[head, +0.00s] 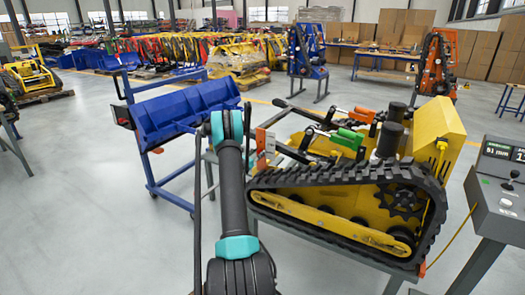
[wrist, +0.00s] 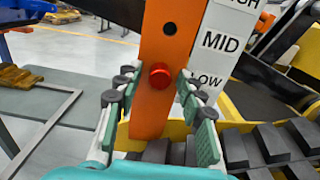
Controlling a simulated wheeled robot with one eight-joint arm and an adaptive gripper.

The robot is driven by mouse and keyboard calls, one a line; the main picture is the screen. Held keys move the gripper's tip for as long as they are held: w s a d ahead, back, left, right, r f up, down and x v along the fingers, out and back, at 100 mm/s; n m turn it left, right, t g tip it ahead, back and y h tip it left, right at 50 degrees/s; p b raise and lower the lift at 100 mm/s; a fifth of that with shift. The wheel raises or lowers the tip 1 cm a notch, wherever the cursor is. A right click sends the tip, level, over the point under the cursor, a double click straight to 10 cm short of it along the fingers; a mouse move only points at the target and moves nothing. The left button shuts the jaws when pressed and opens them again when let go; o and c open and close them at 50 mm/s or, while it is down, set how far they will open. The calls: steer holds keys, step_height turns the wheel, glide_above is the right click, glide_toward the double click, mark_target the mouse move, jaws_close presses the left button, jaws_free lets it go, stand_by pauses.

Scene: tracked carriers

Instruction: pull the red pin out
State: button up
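The red pin (wrist: 160,75) shows its round head in the wrist view, set in an upright orange bar (wrist: 154,112). An empty hole is above it in the bar. A white plate (wrist: 222,42) beside the bar reads MID and LOW, with a partly cut-off word above; the pin is nearest the LOW mark. My gripper (wrist: 160,88) is open, with one finger on each side of the pin and bar, and no contact with the pin head shows. In the head view my arm reaches to the orange bar (head: 261,138), and the pin cannot be made out there.
The yellow tracked carrier (head: 340,210) with black tracks stands on a grey table. A blue cart (head: 180,115) is to the left, a control console (head: 505,190) to the right.

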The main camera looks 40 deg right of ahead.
jaws_close()
steer(key=shift+a, duration=0.1)
steer(key=v, duration=0.9)
steer(key=shift+a, duration=0.2)
stand_by(2.1)
steer(key=shift+s+a, duration=0.15)
steer(key=shift+s, duration=0.05)
steer(key=shift+v, duration=1.6)
steer(key=shift+c, duration=2.4)
jaws_free()
jaws_close()
